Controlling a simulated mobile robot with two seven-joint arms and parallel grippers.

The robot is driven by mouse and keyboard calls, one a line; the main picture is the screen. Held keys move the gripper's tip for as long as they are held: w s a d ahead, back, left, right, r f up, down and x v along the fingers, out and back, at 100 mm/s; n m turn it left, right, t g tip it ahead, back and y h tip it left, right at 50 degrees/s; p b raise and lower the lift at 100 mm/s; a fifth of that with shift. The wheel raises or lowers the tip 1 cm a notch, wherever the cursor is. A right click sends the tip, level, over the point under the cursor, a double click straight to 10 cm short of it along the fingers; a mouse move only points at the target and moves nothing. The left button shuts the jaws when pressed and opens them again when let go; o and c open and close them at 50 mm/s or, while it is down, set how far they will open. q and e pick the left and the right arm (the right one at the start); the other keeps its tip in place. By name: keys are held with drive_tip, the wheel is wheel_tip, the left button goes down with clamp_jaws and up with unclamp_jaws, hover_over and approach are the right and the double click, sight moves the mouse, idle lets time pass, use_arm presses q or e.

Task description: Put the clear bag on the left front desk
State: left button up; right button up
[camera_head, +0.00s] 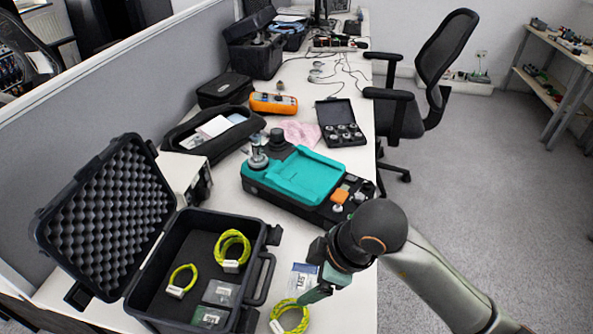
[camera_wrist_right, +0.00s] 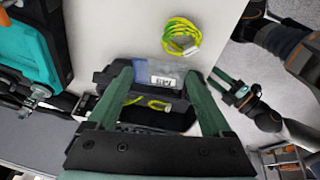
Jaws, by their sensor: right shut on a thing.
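The clear bag (camera_head: 304,276), with a white and blue label, is at the front of the desk (camera_head: 352,262), right of the open black case. My right gripper (camera_head: 312,290) is at its edge. In the right wrist view the bag (camera_wrist_right: 165,80) lies between the green fingertips of my right gripper (camera_wrist_right: 160,74), which is shut on it. I cannot tell how far the bag is above the desk. My left gripper (camera_wrist_right: 238,93) shows small at the right of that view, away from the bag; its opening is unclear.
The open black case (camera_head: 190,262) holds yellow-green cable coils and small bags. Another coil (camera_head: 289,318) lies on the desk by the front edge. A teal and black device (camera_head: 300,178) stands behind. The desk strip beside my right forearm is bare.

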drive_tip(key=w+d+f, duration=0.4)
drive_tip(key=w+d+f+b, duration=0.1)
drive_tip(key=w+d+f, duration=0.3)
drive_tip(key=w, duration=0.1)
drive_tip(key=shift+w+d+f, duration=0.2)
drive_tip(key=shift+d+f, duration=0.1)
drive_tip(key=shift+w+d+f, duration=0.4)
drive_tip(key=shift+w+f, duration=0.05)
drive_tip(key=shift+f, duration=1.8)
drive_tip(key=o, duration=1.2)
drive_tip(key=shift+o, duration=0.2)
drive_tip(key=shift+r, duration=0.1)
drive_tip(key=v, duration=1.2)
drive_tip(key=shift+p, duration=0.45)
